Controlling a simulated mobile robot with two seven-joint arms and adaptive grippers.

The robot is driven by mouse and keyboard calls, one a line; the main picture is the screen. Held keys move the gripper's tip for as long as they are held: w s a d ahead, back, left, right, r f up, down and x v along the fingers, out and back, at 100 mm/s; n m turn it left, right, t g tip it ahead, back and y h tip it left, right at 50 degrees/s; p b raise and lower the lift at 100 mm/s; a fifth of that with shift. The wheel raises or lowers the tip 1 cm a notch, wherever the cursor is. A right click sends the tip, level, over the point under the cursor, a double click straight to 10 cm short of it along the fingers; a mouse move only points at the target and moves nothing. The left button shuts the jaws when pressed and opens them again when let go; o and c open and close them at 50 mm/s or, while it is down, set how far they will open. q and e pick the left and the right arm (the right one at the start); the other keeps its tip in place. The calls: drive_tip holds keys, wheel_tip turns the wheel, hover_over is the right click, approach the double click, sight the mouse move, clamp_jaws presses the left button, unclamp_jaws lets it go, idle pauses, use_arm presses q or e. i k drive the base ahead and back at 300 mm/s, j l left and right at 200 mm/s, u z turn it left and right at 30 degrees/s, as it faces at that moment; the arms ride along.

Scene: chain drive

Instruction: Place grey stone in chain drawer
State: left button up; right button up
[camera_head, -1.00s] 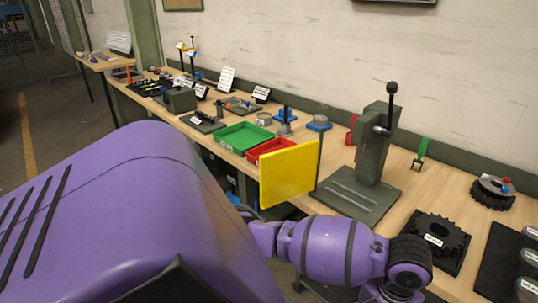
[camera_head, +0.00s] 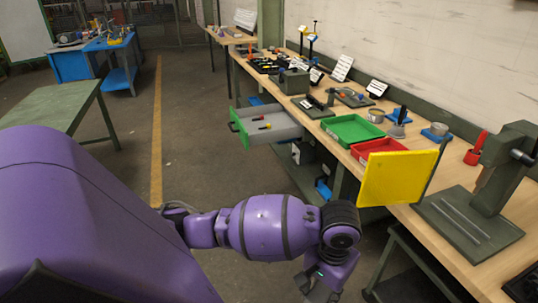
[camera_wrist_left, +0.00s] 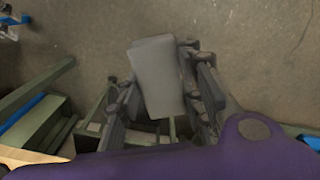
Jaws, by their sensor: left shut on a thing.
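My left gripper (camera_wrist_left: 157,92) is shut on the grey stone (camera_wrist_left: 155,68), a plain grey block held between the fingers in the left wrist view. Its lower end is partly hidden by the fingers. In the head view my left gripper (camera_head: 322,288) is cut off by the bottom edge, and the stone cannot be made out there. An open drawer (camera_head: 240,132) with a green front and grey inside sticks out from the bench at mid-left, apart from the gripper. Small red and yellow-handled items lie in it. No label on it can be read. My right gripper is not in view.
The wooden bench (camera_head: 400,212) runs along the wall with a green tray (camera_head: 352,130), a red tray (camera_head: 377,148) and a dark green press (camera_head: 490,195). A yellow panel (camera_head: 398,178) stands at its front edge, close to my left arm.

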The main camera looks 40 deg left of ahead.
sight(264, 122)
drive_tip(key=i+j+u, duration=0.45)
drive_tip(key=i+j, duration=1.75)
drive_tip(key=i, duration=0.6)
